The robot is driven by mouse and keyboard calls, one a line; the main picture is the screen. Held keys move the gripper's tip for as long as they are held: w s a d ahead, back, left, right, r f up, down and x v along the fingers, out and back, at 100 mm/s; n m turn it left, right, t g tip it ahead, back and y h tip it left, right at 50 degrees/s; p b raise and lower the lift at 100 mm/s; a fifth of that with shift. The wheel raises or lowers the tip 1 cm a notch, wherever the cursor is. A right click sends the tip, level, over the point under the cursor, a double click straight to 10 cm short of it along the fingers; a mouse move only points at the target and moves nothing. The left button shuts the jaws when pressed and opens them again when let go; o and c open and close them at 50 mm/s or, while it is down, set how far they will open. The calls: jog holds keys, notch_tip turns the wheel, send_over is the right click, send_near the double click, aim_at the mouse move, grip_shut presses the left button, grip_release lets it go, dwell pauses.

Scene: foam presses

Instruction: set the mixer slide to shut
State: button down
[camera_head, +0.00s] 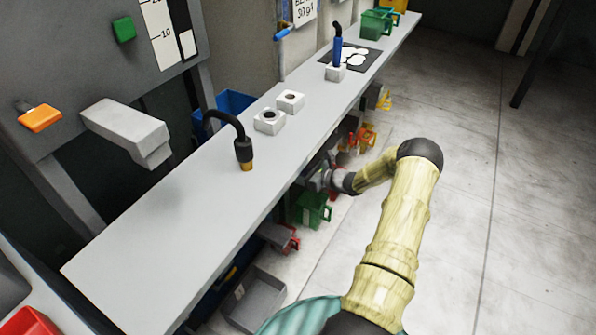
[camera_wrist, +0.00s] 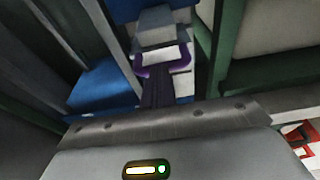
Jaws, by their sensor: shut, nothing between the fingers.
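No part is plainly marked as the mixer slide, and I cannot tell its setting. A grey machine panel (camera_head: 75,80) at the left carries an orange block (camera_head: 40,118), a green block (camera_head: 124,28) and a scale plate (camera_head: 160,30). A grey spout-like arm (camera_head: 128,130) juts from it over the bench. My gripper (camera_head: 318,182) is low beside the bench's right edge, among hanging coloured parts and well apart from the panel. It is shut and empty; its tips are hard to make out. In the wrist view a purple-handled grey-and-blue object (camera_wrist: 160,60) is ahead.
The long grey bench (camera_head: 190,225) bears two white blocks (camera_head: 270,121) and a blue-handled tool (camera_head: 337,48). A black hose (camera_head: 240,135) with a brass tip arches over it. Green, red and orange parts (camera_head: 312,208) hang along its edge. A grey bin (camera_head: 255,300) stands below. The right floor is clear.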

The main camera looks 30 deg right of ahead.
jog(key=shift+w+a+r, duration=0.15)
jog(key=shift+w+r, duration=0.15)
jog(key=p+v, duration=0.1)
jog(key=v, duration=1.3)
jog(key=shift+s+d+f+p, duration=0.2)
jog(key=shift+s+f+p, duration=0.1)
jog(key=shift+p, duration=0.1)
